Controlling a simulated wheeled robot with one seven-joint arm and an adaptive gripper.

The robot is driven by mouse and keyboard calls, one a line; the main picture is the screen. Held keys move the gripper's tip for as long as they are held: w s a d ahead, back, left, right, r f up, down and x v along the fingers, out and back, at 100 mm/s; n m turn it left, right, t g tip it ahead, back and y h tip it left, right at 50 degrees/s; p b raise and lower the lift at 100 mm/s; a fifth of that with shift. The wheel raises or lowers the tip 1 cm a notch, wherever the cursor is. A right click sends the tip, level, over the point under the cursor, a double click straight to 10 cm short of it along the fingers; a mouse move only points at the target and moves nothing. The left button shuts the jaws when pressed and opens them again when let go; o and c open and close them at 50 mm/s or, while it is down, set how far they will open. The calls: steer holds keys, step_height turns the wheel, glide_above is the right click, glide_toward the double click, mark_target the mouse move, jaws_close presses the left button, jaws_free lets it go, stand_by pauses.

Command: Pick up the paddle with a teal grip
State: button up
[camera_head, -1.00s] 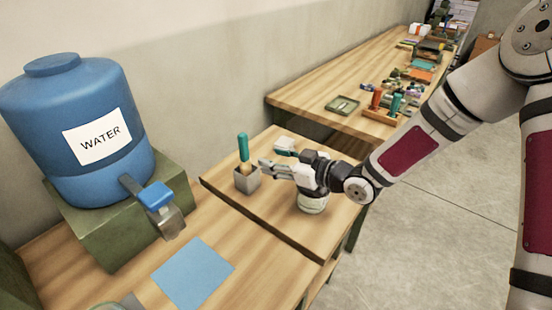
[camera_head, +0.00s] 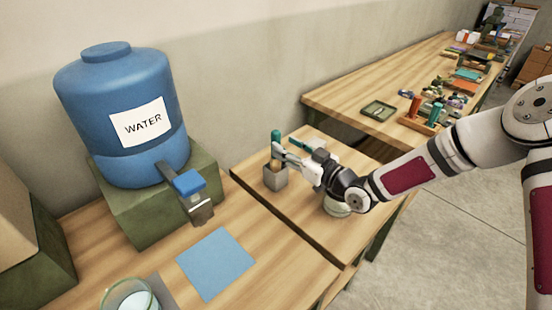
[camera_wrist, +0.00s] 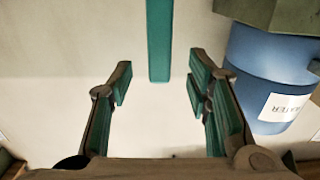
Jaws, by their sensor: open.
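The paddle's teal grip (camera_head: 276,138) stands upright out of a small grey square holder (camera_head: 275,178) on the wooden table. Its lower part is hidden inside the holder. My gripper (camera_head: 288,150) is open beside the grip, and one finger overlaps the handle in the head view. In the wrist view the teal grip (camera_wrist: 160,40) comes down from the top, centred between the two spread fingers, its end near the fingertip line. I cannot tell whether either finger touches it.
A blue water barrel (camera_head: 120,90) with a tap stands on a green block (camera_head: 150,213) at left. A blue sheet (camera_head: 216,264) lies on the near table. A pale round container (camera_head: 337,207) is under my wrist. A longer table (camera_head: 345,95) behind holds many small items.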

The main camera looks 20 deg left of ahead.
mark_target(278, 140)
steer(key=p+x, duration=0.1)
steer(key=x, duration=0.3)
steer(key=shift+a+r, duration=0.2)
steer(key=shift+w+a, duration=0.3)
steer(key=shift+a, duration=0.05)
jaws_close()
